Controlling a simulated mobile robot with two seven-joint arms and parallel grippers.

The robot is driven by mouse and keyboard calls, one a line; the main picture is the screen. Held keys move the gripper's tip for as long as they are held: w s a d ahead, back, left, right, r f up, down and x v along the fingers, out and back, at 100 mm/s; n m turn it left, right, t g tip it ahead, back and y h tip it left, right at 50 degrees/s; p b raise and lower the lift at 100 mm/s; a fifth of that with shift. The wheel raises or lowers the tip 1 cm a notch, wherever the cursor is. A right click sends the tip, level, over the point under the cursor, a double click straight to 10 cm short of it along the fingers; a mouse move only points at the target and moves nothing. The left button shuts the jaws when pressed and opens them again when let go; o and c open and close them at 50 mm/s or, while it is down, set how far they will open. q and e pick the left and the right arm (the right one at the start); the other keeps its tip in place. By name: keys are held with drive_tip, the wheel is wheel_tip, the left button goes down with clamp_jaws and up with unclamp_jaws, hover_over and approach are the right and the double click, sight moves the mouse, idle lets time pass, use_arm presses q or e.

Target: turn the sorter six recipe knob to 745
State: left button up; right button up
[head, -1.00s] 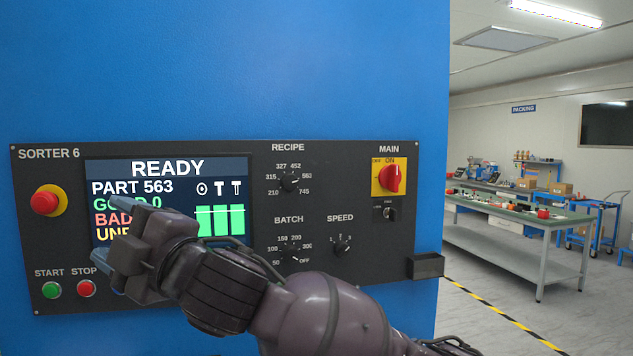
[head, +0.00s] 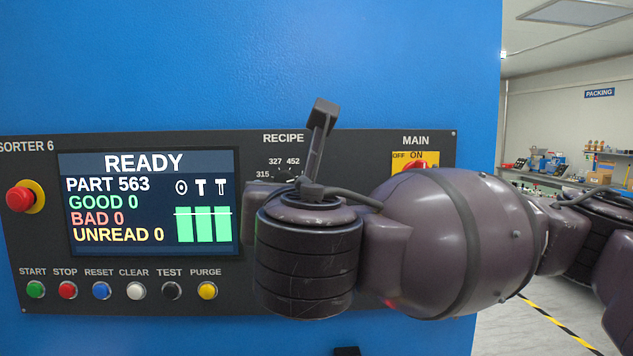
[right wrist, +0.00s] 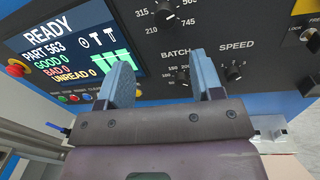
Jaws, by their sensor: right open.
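The recipe knob (right wrist: 165,14) is a small black dial at the top of the right wrist view, with numbers around it, including 745 at its lower right. In the head view my right wrist hides most of it. The screen (head: 150,205) reads READY and PART 563. My right gripper (right wrist: 163,62) is open and empty, its two blue-grey fingers apart and pointing at the panel. It lies below the recipe knob in that view, with the batch knob (right wrist: 185,78) seen between its fingers. My left gripper is not in view.
The speed knob (right wrist: 235,72) is just right of the right finger. The red main switch (head: 416,164) is partly behind my arm. A red stop button (head: 20,198) and a row of coloured buttons, including purge (head: 207,291), are at left and below the screen.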

sight(285, 181)
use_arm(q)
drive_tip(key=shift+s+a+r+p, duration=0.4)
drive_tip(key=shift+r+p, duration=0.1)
use_arm(e)
drive_tip(key=w+n, duration=0.1)
drive_tip(key=w, duration=0.9)
drive_tip(key=shift+w+a+h, duration=0.15)
drive_tip(key=shift+a+h, duration=0.05)
drive_tip(key=shift+h, duration=0.2)
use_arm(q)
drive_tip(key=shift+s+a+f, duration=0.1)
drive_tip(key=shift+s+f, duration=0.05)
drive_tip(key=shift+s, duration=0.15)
use_arm(e)
drive_tip(key=c, duration=0.9)
